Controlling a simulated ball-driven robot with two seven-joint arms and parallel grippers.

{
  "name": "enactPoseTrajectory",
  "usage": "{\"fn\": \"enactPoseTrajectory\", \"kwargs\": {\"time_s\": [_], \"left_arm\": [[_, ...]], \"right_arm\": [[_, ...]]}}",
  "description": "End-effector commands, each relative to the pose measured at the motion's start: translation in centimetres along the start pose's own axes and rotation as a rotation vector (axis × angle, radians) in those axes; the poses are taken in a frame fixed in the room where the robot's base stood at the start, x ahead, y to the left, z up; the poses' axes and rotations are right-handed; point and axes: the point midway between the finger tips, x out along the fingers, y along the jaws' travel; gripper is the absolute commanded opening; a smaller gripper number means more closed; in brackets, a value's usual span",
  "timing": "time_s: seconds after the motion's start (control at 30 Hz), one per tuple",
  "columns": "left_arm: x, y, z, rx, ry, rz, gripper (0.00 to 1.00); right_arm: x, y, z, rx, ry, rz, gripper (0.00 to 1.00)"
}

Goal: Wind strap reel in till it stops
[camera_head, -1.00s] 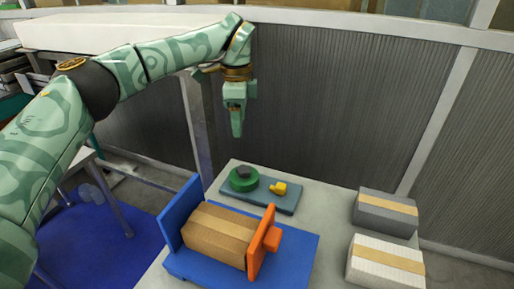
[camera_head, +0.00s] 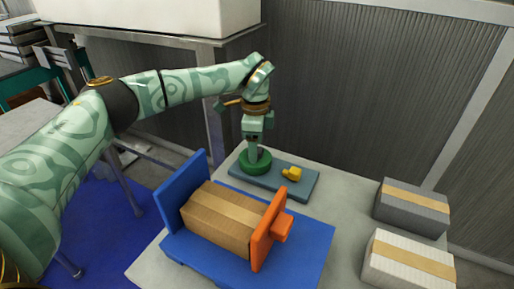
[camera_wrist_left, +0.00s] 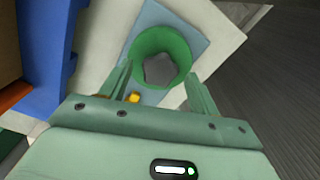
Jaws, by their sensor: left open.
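The strap reel is a green round drum (camera_head: 255,162) on a blue-grey base plate (camera_head: 298,194) on the table. In the left wrist view the green drum (camera_wrist_left: 178,41) has a dark grey knob (camera_wrist_left: 160,69) on top. My left gripper (camera_head: 251,150) points down right over the reel. In the left wrist view its open fingers (camera_wrist_left: 158,86) stand either side of the knob, apart from it. A yellow piece (camera_head: 292,174) sits on the same plate, to the right of the drum. In the head view the knob is hidden by the gripper. My right gripper is not in view.
A brown taped box (camera_head: 222,217) lies in a blue cradle (camera_head: 182,189) with an orange end plate (camera_head: 268,228), in front of the reel. A grey box (camera_head: 411,207) and a white box (camera_head: 408,260) stand at right. A ribbed wall rises behind.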

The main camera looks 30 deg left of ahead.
Motion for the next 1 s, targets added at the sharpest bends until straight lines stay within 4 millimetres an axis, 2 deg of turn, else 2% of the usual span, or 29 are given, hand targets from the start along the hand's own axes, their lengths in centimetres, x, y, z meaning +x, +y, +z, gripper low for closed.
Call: {"fn": "enactPoseTrajectory", "kwargs": {"time_s": [0.33,0.5,0.77,1.0], "left_arm": [[0.4,0.0,0.0,0.0,0.001,-0.002,0.62],[0.4,0.0,0.0,0.0,0.0,-0.001,0.17],[0.3,0.0,0.0,0.014,0.0,-0.002,0.17],[-0.1,0.0,0.0,0.106,-0.001,-0.003,0.17]], "right_arm": [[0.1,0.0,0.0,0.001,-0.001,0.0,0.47],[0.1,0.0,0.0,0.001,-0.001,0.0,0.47],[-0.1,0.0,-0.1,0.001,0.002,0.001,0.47],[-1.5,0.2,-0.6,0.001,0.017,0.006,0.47]]}}
